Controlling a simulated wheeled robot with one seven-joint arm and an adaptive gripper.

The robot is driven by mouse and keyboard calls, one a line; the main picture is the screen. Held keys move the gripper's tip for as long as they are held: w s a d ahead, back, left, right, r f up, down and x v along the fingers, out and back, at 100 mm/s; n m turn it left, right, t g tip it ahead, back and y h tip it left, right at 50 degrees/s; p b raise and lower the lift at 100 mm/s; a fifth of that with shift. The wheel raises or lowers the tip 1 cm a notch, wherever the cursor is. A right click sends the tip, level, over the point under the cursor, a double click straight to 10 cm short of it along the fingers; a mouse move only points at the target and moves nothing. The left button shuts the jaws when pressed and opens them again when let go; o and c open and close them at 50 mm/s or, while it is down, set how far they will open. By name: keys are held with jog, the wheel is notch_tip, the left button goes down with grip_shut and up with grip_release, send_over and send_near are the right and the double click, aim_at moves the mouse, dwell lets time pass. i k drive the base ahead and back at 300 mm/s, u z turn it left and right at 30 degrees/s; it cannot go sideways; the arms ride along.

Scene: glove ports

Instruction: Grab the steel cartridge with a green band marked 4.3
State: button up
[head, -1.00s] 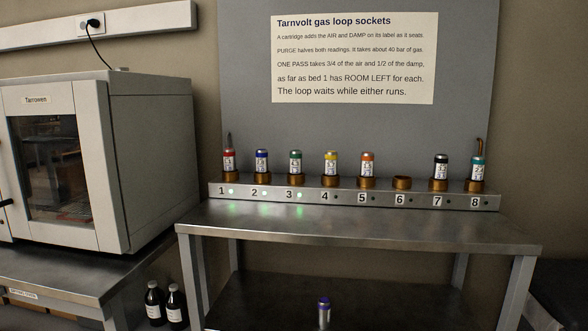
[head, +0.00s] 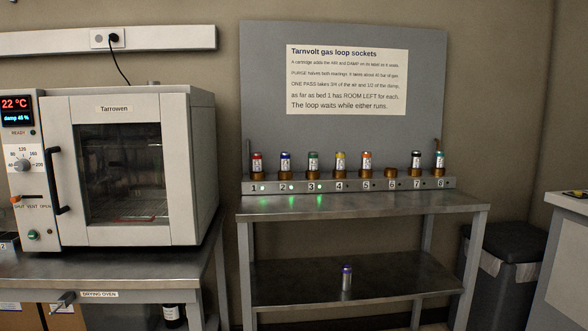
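Several cartridges with coloured bands stand upright in a row of numbered brass sockets on a steel rail (head: 350,186) on the metal table (head: 380,204). A teal-banded one (head: 439,163) stands in socket 8. The numbers on the labels are too small to read, so I cannot tell which is marked 4.3. Socket 6 (head: 391,173) is empty. Another cartridge with a blue-purple band (head: 346,278) stands upright on the lower shelf. My gripper is not in view.
The drying oven (head: 135,160) stands on a bench at left, door shut, its display reading 22 °C. A grey bin (head: 500,275) and a pale counter (head: 565,265) are at right. Green lights glow at sockets 1 to 3. The tabletop before the rail is clear.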

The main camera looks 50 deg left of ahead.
aim_at(312, 156)
jog(key=u, duration=2.3)
jog(key=i, duration=0.3)
jog(key=z, duration=0.3)
